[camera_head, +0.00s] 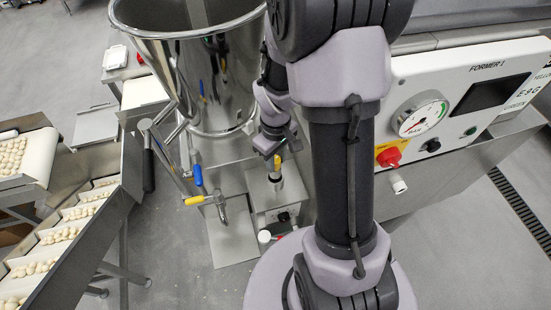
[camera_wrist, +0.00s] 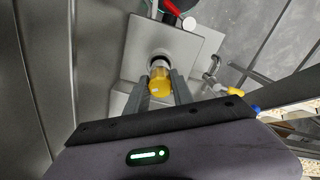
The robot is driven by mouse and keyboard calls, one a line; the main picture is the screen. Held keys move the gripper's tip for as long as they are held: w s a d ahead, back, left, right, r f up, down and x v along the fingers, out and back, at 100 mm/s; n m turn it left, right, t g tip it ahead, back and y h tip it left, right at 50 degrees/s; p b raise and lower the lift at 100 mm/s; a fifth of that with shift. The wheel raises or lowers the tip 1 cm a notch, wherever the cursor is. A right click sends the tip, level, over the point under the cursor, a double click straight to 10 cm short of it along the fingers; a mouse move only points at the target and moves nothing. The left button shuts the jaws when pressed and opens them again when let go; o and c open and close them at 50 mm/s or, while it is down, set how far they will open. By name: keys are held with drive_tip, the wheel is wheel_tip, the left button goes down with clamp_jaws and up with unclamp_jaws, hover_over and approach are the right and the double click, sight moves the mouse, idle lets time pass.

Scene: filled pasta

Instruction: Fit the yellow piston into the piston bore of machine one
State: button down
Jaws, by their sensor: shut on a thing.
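My gripper (camera_wrist: 161,93) is shut on the yellow piston (camera_wrist: 159,86), with one finger on each side of it in the wrist view. The piston has a yellow body and a paler far end. That end points at the dark round opening of the piston bore (camera_wrist: 160,54) in a grey metal block. The piston overlaps the near rim of the bore; I cannot tell whether its tip is inside. In the head view the piston (camera_head: 277,163) shows below my gripper (camera_head: 276,150), just above the bore's cylinder (camera_head: 275,182) on machine one.
A large steel hopper (camera_head: 222,85) stands close to my arm. Yellow- and blue-handled valves (camera_head: 196,200) are left of the bore. The FORMER 1 panel (camera_head: 455,95) is at the right. Trays of pasta (camera_head: 60,235) lie at the left.

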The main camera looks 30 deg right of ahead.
sight(276, 170)
drive_tip(key=shift+s+f+b, duration=0.1)
drive_tip(key=shift+f+b, duration=2.35)
drive_tip(key=shift+f, duration=0.25)
idle(0.6)
drive_tip(key=c, duration=0.8)
unclamp_jaws()
drive_tip(key=shift+o, duration=0.2)
wheel_tip(276, 170, up, 7)
drive_tip(key=p, duration=0.5)
drive_tip(key=shift+r+p, duration=0.15)
drive_tip(key=shift+p, duration=0.25)
